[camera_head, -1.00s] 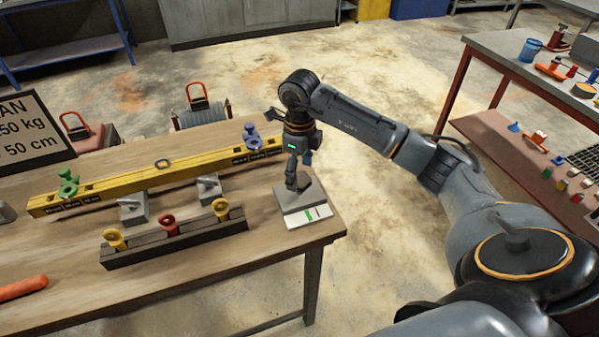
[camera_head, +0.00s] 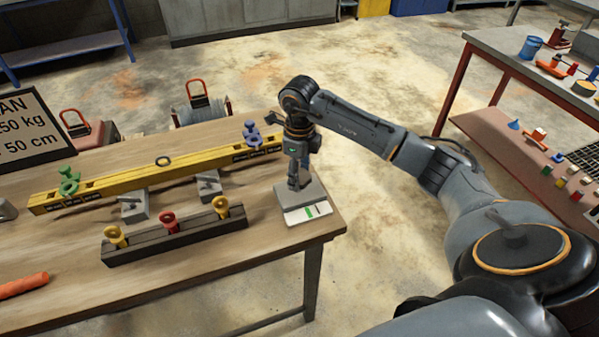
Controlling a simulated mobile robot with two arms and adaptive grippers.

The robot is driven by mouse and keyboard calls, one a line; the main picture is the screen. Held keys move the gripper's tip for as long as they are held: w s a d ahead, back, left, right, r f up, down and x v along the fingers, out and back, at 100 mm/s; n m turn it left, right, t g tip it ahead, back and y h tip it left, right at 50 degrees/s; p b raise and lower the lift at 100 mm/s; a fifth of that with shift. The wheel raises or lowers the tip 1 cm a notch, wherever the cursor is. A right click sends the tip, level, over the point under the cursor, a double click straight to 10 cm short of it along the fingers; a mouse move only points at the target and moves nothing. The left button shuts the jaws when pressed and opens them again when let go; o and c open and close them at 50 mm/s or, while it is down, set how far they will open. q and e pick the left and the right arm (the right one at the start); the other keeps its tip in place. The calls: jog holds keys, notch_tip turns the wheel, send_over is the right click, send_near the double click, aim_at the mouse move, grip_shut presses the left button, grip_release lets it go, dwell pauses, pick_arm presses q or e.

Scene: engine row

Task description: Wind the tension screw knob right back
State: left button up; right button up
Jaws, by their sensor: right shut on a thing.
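The tension screw unit is a grey block (camera_head: 318,192) near the right front corner of the wooden table. A white plate (camera_head: 296,217) with a green mark lies at its front edge. My right gripper (camera_head: 295,184) points straight down over the block, its fingers shut on the knob on top. The knob itself is mostly hidden by the fingers. My left gripper is not in view.
A yellow beam (camera_head: 120,181) with green and blue fittings lies across the table, left of my gripper. A dark rack (camera_head: 190,235) with yellow and red knobs stands in front of it. Open floor lies right of the table.

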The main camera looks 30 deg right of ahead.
jog(key=shift+f+n+b, duration=0.15)
jog(key=shift+n+b, duration=1.1)
jog(key=shift+n, duration=0.05)
jog(key=n+b, duration=0.2)
jog(key=n, duration=0.1)
jog(key=shift+n+b, duration=0.3)
jog(key=shift+n, duration=0.1)
jog(key=n+b, duration=0.2)
jog(key=n, duration=0.1)
jog(key=shift+n, duration=0.3)
jog(key=n+b, duration=0.2)
jog(key=n, duration=0.2)
jog(key=shift+n, duration=0.3)
jog(key=n+b, duration=0.1)
jog(key=n, duration=0.2)
jog(key=shift+n+b, duration=0.3)
jog(key=shift+b, duration=0.05)
jog(key=n+b, duration=0.1)
jog(key=n, duration=0.3)
jog(key=n+b, duration=0.1)
jog(key=n, duration=0.3)
jog(key=shift+n, duration=0.4)
jog(key=shift+r+n+b, duration=0.2)
jog(key=shift+n+b, duration=0.3)
jog(key=shift+n, duration=1.5)
